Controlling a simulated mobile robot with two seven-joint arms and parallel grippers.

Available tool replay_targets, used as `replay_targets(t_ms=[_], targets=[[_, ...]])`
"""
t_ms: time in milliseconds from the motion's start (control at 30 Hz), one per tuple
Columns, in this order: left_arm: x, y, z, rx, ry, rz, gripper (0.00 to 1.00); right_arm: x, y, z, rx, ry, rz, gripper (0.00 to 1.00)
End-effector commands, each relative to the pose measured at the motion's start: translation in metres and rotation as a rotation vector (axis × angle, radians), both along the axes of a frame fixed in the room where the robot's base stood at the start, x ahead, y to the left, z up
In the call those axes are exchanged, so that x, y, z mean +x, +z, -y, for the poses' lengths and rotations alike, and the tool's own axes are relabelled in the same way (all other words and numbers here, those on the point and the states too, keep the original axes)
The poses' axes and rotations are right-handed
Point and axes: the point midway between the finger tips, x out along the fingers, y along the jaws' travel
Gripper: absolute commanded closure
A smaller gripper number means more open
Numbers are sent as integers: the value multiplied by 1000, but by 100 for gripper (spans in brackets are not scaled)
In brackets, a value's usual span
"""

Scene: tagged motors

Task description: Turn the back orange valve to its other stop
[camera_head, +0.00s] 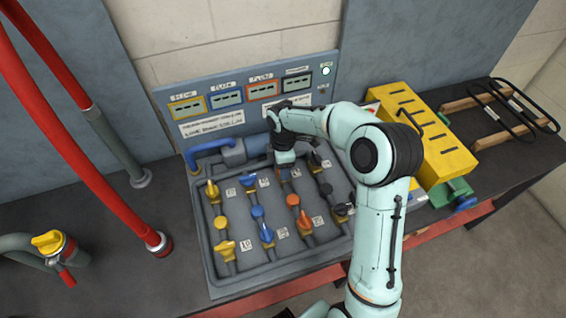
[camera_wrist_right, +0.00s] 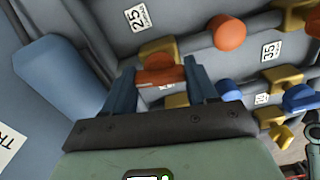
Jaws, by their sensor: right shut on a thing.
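The back orange valve shows its orange handle (camera_wrist_right: 160,77) in the right wrist view, between my fingers, on a brass-coloured body. In the head view only a little of this valve (camera_head: 295,173) shows beside the gripper. My right gripper (camera_wrist_right: 159,84) is shut on the handle, one blue finger on each side. In the head view the right gripper (camera_head: 284,163) points down at the back row of the valve panel, and its fingertips are hidden. My left gripper is not in view.
Yellow valves (camera_head: 212,190) and blue valves (camera_head: 266,236) stand close on the left, dark ones (camera_head: 343,209) on the right. A blue pipe (camera_head: 208,148) runs behind. A yellow box (camera_head: 425,140) stands right of the panel. Red pipes (camera_head: 80,150) rise at the left.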

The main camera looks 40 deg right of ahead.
Motion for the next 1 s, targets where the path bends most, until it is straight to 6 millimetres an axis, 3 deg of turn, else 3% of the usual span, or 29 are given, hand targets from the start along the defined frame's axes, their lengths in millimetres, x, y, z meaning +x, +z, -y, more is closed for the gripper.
replay_targets(t_ms=[400,900,933,1000], targets=[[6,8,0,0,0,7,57,0,1,0,0,162,2,73],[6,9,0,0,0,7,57,0,0,0,0,178,2,73],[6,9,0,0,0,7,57,0,0,0,0,178,2,36],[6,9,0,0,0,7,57,0,0,0,0,177,2,17]])
